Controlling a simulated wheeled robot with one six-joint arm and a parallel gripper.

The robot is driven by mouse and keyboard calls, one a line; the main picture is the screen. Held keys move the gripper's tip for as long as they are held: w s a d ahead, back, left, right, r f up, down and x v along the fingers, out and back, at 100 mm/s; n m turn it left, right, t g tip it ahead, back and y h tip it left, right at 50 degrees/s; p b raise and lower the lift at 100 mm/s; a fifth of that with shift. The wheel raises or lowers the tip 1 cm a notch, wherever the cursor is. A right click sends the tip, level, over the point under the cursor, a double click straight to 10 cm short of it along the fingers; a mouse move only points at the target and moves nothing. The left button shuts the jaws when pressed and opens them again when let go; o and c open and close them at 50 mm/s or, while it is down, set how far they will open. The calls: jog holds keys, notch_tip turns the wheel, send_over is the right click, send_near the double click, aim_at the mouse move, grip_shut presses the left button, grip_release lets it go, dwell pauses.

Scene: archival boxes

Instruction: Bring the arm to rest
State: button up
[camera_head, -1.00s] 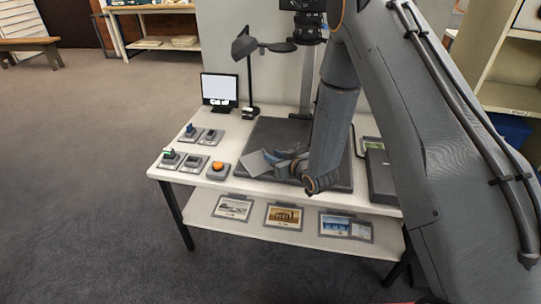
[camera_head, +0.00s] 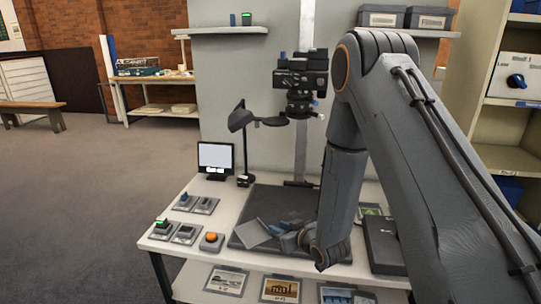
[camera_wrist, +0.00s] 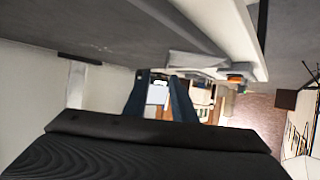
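My arm reaches from the right over the white table (camera_head: 207,187), its wrist bent low above the dark mat (camera_head: 285,203). My gripper (camera_head: 284,241) is low over the front of the mat, partly hidden by my wrist. In the wrist view the two dark blue fingers of my gripper (camera_wrist: 160,95) stand apart with nothing between them; the lit monitor shows through the gap. A flat grey piece (camera_head: 251,234) lies at the mat's front left, close to the gripper in the head view; I cannot tell if they touch.
A camera on a column (camera_head: 302,82) and a dark lamp (camera_head: 243,119) stand over the table. The monitor (camera_head: 215,158), an orange button (camera_head: 211,237) and several small switch boxes are at left. A dark box (camera_head: 384,243) is right of my wrist.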

jog(key=s+d+r+m+g+h+p, duration=0.3)
jog(key=s+d+r+g+h, duration=0.25)
jog(key=s+d+r, duration=0.6)
jog(key=s+d+r+m+g+p, duration=0.1)
jog(key=s+r, duration=0.3)
jog(key=s, duration=0.6)
jog(key=s+d+r+m+g, duration=0.2)
jog(key=s+d+r+g, duration=0.1)
jog(key=s, duration=0.7)
jog(key=shift+r+g+h+p, duration=0.35)
jog(key=shift+r+g+h, duration=0.1)
jog(key=shift+g, duration=0.3)
